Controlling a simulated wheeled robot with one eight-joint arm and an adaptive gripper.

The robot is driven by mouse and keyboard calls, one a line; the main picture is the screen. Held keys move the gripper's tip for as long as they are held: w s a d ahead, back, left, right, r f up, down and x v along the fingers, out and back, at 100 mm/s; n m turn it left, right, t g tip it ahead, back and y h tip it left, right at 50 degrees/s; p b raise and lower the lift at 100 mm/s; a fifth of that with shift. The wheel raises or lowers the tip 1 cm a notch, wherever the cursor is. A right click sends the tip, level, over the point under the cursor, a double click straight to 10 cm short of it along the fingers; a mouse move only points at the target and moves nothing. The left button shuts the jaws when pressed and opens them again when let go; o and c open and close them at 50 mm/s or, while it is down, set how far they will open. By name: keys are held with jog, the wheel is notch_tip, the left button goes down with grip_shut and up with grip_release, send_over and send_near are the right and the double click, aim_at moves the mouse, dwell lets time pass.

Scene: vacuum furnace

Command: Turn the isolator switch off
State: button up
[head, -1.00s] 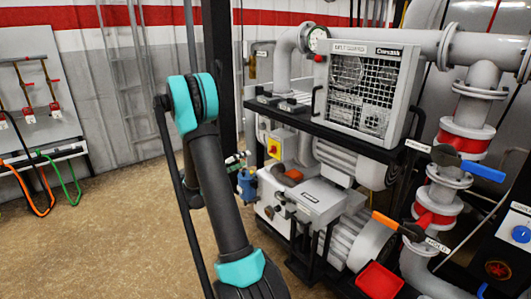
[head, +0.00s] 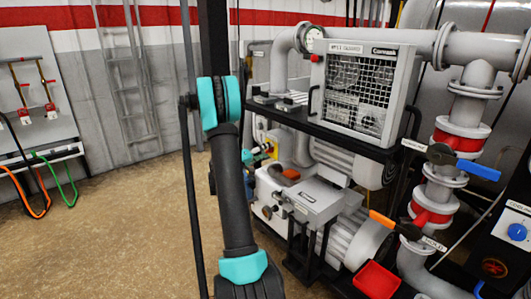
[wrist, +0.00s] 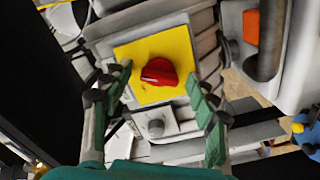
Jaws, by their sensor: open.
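The isolator switch is a red rotary knob (wrist: 158,72) on a square yellow plate (wrist: 136,54), mounted on a grey box. In the head view, the yellow plate (head: 271,140) shows small, beside the pump rack, partly covered by my gripper. My gripper (wrist: 159,76) is open in the wrist view, with one green-padded finger on each side of the knob. Whether the fingers touch the knob or plate cannot be told. In the head view, a small teal part of my gripper (head: 250,155) shows just left of the switch.
The pump rack (head: 345,135) with its grey-framed unit stands right of my arm. Valves with a blue handle (head: 478,170) and an orange handle (head: 384,219) stand further right. A grey panel with hoses (head: 32,90) is at the left. Floor (head: 120,225) is clear between.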

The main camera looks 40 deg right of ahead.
jog(key=c, duration=1.2)
jog(key=shift+n, duration=0.3)
jog(key=n, duration=0.5)
jog(key=shift+n, duration=0.3)
jog(key=n, duration=0.5)
jog(key=shift+n, duration=0.3)
jog(key=shift+o, duration=0.2)
jog(key=o, duration=1.2)
jog(key=shift+c, duration=0.2)
